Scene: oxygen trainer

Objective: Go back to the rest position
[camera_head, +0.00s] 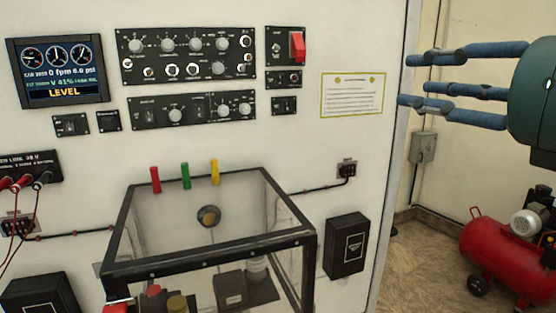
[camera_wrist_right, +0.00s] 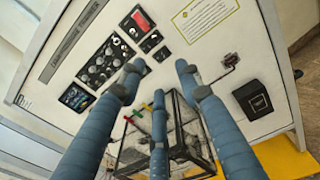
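My right gripper (camera_head: 412,80) comes in from the right edge in the head view, with its blue fingers spread and pointing left. It stands in front of the right end of the white panel (camera_head: 305,140) and the wall beside it. In the right wrist view my right gripper (camera_wrist_right: 159,78) is open, its fingers apart with nothing between them, and the panel lies beyond. Nothing is seen touching the fingers. My left gripper is not in view in either picture.
A clear box with a black frame (camera_head: 205,255) stands before the panel. Its back edge has red, green and yellow pegs. Knob and switch plates (camera_head: 185,53) and a display (camera_head: 58,72) sit above. A red compressor (camera_head: 500,255) stands on the floor at right.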

